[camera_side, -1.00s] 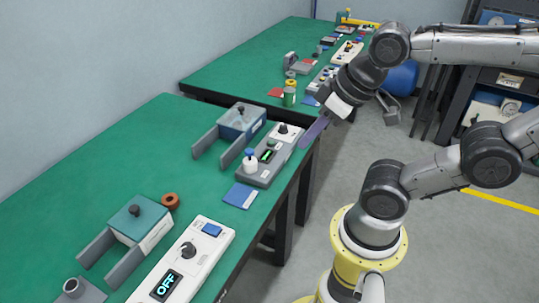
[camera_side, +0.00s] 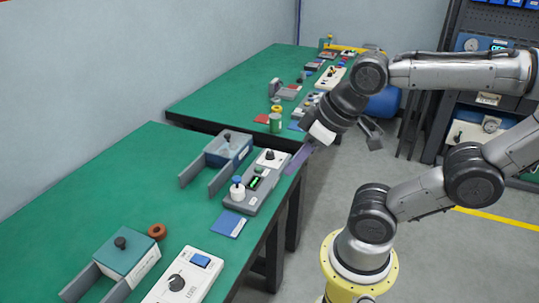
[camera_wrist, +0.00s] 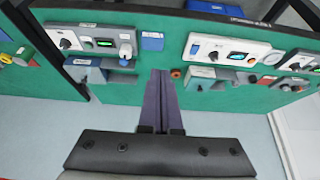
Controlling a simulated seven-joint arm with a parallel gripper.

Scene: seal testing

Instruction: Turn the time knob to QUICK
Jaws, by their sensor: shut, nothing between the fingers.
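In the side view, a grey-and-white control box (camera_side: 258,184) on the green bench carries a black knob (camera_side: 270,156), a lit green display and a white part with a blue top. A nearer white box (camera_side: 205,287) has a larger black knob (camera_side: 177,283) and a blue button. I cannot read which is the time knob or find QUICK. My gripper (camera_side: 298,161) is shut and empty, its purple fingers at the bench edge beside the grey-and-white box, apart from the knobs. In the wrist view, the fingers (camera_wrist: 160,75) point toward the bench between control boxes.
A brown ring (camera_side: 157,231) and a blue card (camera_side: 229,223) lie between. A second green bench (camera_side: 225,95) is beyond. Open floor lies right of the bench.

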